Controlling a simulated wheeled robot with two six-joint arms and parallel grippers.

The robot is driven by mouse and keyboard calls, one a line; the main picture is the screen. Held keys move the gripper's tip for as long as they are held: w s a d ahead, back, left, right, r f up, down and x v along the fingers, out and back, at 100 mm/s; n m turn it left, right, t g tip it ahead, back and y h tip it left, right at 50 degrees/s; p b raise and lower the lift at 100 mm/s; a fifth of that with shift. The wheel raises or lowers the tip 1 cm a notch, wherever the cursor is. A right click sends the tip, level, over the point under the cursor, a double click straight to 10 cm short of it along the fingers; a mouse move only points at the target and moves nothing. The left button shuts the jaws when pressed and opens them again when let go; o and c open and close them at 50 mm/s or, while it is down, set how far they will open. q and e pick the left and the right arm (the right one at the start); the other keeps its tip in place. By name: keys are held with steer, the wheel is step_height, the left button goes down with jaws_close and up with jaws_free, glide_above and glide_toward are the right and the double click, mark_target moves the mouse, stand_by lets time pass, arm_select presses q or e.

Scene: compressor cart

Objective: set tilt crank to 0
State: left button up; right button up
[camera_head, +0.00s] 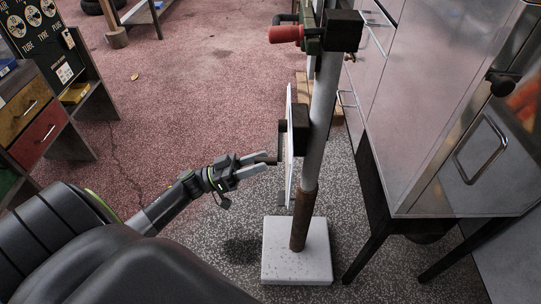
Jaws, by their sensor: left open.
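A thin white plate (290,150), seen nearly edge-on, is mounted on a black box (301,129) on a grey post (322,110). A small dark handle, which looks like the tilt crank (271,161), sticks out to the left of the plate. My left gripper (261,165) is open, with its fingertips at this handle. I cannot tell whether they touch it. The plate's face is turned away, so no scale or setting can be read. My right gripper is not in view.
A red grip (286,34) sticks out left from the post's top. The post stands on a pale square base (296,262). A metal cabinet (430,120) on dark legs stands close on the right. Drawers (38,131) stand at the left. The floor between is open.

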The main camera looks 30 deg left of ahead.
mark_target(270, 158)
arm_select(q)
steer(key=shift+x, duration=1.95)
jaws_close()
